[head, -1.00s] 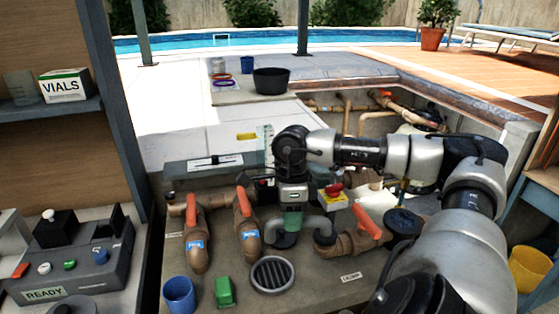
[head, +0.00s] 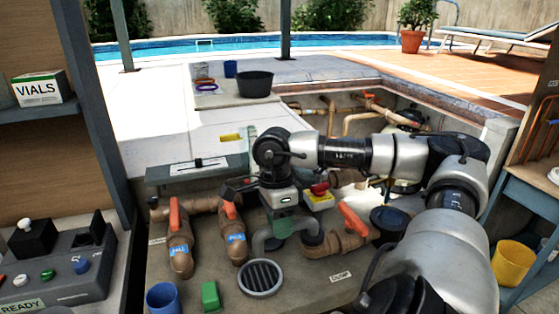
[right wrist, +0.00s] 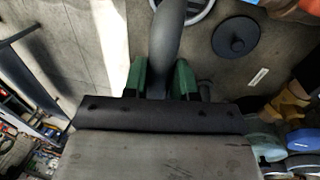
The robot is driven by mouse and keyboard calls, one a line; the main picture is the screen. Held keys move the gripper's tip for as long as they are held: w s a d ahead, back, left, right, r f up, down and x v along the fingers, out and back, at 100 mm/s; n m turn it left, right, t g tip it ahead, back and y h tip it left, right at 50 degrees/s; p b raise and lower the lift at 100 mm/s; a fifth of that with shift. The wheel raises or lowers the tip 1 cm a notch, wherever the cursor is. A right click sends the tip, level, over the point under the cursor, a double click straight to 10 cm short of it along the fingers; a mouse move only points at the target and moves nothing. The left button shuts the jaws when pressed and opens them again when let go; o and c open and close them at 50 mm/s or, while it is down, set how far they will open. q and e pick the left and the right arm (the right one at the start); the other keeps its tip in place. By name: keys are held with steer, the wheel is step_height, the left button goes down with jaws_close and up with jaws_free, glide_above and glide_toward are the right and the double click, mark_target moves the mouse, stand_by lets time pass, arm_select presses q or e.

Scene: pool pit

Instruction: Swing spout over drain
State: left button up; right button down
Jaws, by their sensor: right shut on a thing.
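The spout is a grey bent pipe (head: 261,241) in the middle of the pit floor. The drain (head: 260,278), a round dark grate with a light rim, lies in the floor just in front of it. My right gripper (head: 283,228) reaches down from above, its green fingers shut on the spout. The right wrist view shows the grey spout pipe (right wrist: 168,42) running between the two green fingers (right wrist: 160,80). Part of the drain's rim (right wrist: 188,16) shows at that view's top. The gripper hides part of the spout. My left gripper is not in view.
Brown pipes with orange-handled valves stand left (head: 178,245) and right (head: 353,222) of the spout. A blue cup (head: 163,298) and a green block (head: 210,296) are near the drain. A black disc (head: 389,219) lies to the right.

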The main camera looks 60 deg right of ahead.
steer(key=c, duration=1.2)
jaws_free()
steer(key=shift+r, duration=0.1)
steer(key=shift+w+r, duration=0.15)
steer(key=shift+r, duration=0.3)
steer(key=shift+w+d+r+p, duration=0.2)
steer(key=shift+r+p, duration=0.35)
steer(key=shift+r, duration=1.1)
steer(key=shift+w+d+r+p, duration=0.25)
steer(key=shift+r+p, duration=0.3)
steer(key=shift+r, duration=1.05)
steer(key=shift+w+d+r+p, duration=0.2)
steer(key=shift+r+p, duration=0.35)
steer(key=shift+r, duration=1.1)
steer(key=shift+f, duration=0.1)
